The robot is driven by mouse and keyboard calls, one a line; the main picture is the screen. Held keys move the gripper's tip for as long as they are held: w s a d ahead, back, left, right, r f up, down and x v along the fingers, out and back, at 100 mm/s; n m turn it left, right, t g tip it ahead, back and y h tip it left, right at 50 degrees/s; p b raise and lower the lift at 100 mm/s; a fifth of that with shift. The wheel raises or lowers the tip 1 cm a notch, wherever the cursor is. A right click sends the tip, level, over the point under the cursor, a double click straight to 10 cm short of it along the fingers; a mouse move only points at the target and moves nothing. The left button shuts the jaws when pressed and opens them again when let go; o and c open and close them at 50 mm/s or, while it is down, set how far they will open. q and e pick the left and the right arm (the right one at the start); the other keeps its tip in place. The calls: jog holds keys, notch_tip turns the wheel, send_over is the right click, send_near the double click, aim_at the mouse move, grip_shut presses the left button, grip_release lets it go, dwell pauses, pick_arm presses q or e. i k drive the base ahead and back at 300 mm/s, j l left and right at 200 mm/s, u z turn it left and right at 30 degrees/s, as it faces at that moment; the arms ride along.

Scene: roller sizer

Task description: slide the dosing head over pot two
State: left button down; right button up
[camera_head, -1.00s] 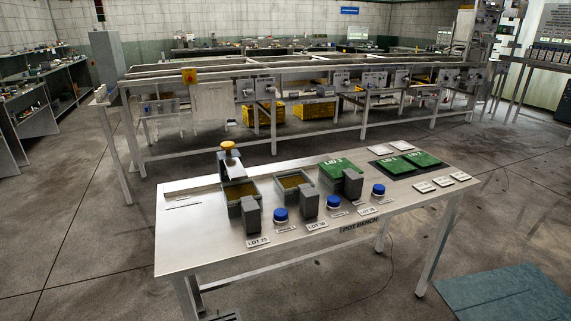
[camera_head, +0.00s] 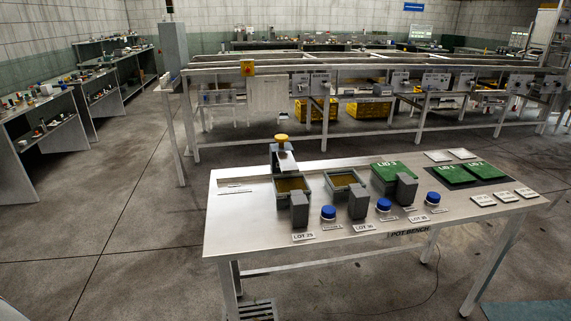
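The dosing head (camera_head: 283,152), a grey arm with a yellow knob on top, stands at the back edge of the leftmost pot (camera_head: 280,200) on the bench. The leftmost pot is an open grey-green box with yellowish-brown contents. The middle pot (camera_head: 333,195), likely pot two, is open with similar contents, and the dosing head is to its left, not over it. The third pot (camera_head: 380,183) has a green lid (camera_head: 389,170) on it. Neither of my grippers is in view.
The metal pot bench (camera_head: 235,225) has grey blocks (camera_head: 300,209), blue knobs (camera_head: 328,212) and lot labels along its front. Two green lids (camera_head: 454,174) lie on a dark mat at right, with white plates around. A long roller machine (camera_head: 350,75) stands behind. Floor at left is clear.

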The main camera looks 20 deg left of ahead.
aim_at(282, 159)
jog(key=j+z, duration=0.4)
jog(key=j, duration=1.1)
jog(key=i, duration=0.05)
